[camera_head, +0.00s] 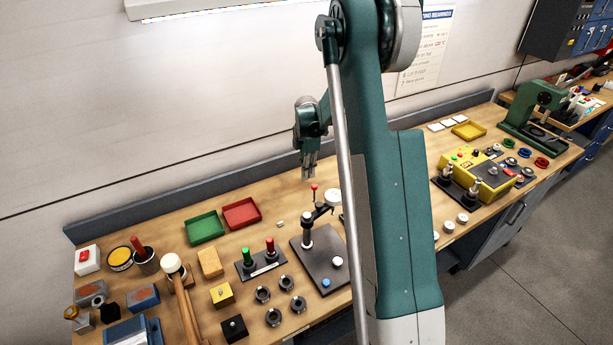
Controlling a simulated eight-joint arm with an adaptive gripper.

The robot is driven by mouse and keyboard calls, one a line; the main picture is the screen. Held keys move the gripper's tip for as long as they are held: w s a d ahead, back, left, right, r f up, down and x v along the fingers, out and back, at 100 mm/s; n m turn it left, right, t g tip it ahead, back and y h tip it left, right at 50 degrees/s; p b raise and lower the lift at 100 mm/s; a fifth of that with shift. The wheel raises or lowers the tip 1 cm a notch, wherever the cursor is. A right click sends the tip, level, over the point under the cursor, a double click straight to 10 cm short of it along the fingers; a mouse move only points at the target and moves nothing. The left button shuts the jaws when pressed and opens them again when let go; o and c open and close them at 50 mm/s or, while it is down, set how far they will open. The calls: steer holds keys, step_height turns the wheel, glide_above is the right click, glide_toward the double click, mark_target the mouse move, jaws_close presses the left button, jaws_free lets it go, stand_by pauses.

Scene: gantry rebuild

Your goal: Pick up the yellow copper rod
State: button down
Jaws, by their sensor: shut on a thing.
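My gripper (309,172) hangs above the bench, fingers pointing down, near the back wall and left of my upright arm. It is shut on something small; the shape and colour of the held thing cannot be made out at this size. I cannot pick out a yellow copper rod lying on the visible bench top. Part of the bench is hidden behind my arm.
Below the gripper stands a dark-based fixture (325,265) with a red-tipped lever. Green (204,228) and red (241,214) trays lie behind it on the left. A mallet (183,300), blocks and rings crowd the left front. A yellow box (475,175) and green press (540,112) stand right.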

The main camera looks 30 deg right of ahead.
step_height(320, 180, up, 7)
steer(key=shift+r, duration=0.2)
